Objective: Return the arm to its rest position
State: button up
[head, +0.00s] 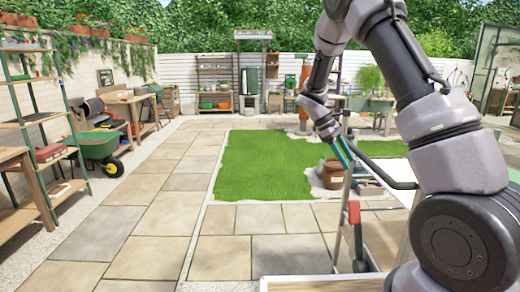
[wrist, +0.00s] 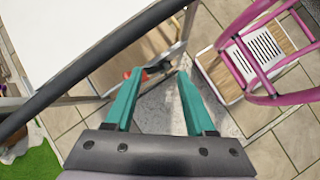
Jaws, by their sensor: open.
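My arm reaches down from the top right of the head view. My gripper (head: 345,152) ends it, its teal fingers pointing down and to the right, near a white-topped stand (head: 392,180). In the wrist view my gripper (wrist: 160,72) has its two teal fingers apart, with nothing between them. Paving shows beyond the fingers. The white top (wrist: 65,40) fills the upper left of the wrist view, with a dark bar crossing its edge. My arm hides part of the stand in the head view.
A brown pot (head: 342,174) stands by the lawn (head: 262,165). A green wheelbarrow (head: 97,146) and shelves (head: 42,125) are at left. A pink frame (wrist: 262,50) with a white slatted panel is at right in the wrist view. The paved path (head: 150,215) is clear.

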jog(key=s+a+r+m+t+y, duration=0.1)
jog(key=s+r+m+t+y, duration=0.15)
jog(key=s+r+m, duration=0.4)
jog(key=s+r+m+t+y, duration=0.1)
jog(key=s+r+t+y, duration=0.2)
jog(key=r, duration=0.7)
jog(key=s+a+r+m+t+y, duration=0.1)
jog(key=s+r+m+t, duration=0.1)
jog(key=s, duration=0.6)
jog(key=s+a+r+m+t+y, duration=0.1)
jog(key=s+a+r+m+t, duration=0.1)
jog(key=s+r+m, duration=0.3)
jog(key=shift+s+r+t+y, duration=0.35)
jog(key=shift+s, duration=1.05)
